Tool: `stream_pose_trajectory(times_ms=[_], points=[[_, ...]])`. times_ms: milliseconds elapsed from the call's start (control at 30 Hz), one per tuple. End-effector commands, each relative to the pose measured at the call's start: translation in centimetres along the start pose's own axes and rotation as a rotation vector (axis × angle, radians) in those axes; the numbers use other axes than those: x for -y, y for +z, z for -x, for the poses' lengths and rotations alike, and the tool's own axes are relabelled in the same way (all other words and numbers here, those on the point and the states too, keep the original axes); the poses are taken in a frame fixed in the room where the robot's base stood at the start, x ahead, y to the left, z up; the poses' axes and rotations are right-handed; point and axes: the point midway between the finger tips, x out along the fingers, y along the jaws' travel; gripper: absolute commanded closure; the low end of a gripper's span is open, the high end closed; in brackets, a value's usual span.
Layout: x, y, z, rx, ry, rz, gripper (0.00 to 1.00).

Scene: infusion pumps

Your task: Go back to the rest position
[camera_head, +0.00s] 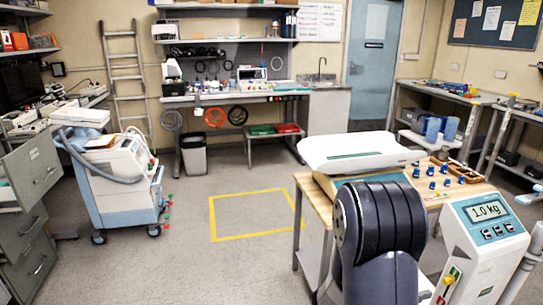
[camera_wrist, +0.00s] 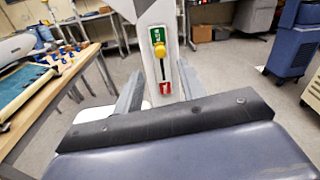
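My gripper (camera_wrist: 158,88) shows in the wrist view as two grey fingers spread apart, with nothing held between them. Beyond the gap stands a white column with a slider panel (camera_wrist: 162,65). A yellow knob (camera_wrist: 159,50) sits near the top of its slot, by a green label; a red label (camera_wrist: 168,94) is at the bottom. I cannot tell how far the fingers are from the panel. In the head view, my dark arm covers the gripper. The white scale unit (camera_head: 483,245) reads 1.0 kg, and its yellow knob (camera_head: 447,281) shows low on its side.
A wooden-topped table (camera_head: 470,188) right beside my arm bears a white scale pan (camera_head: 360,150) and several small blue pieces (camera_head: 430,171). A wheeled machine (camera_head: 118,175) stands at left. The floor around the yellow square (camera_head: 250,236) is clear.

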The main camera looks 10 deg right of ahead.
Motion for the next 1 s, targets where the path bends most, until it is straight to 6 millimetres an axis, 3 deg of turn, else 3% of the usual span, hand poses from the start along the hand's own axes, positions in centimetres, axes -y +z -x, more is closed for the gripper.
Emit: stream_pose_trajectory(times_ms=[500, 633, 1000], points=[[0.1, 0.0, -7.4, -0.002, -0.002, 0.001, 0.62], [-0.2, -1.3, -7.3, -0.002, 0.001, 0.002, 0.62], [-0.2, -1.5, -7.3, -0.001, 0.001, 0.001, 0.62]])
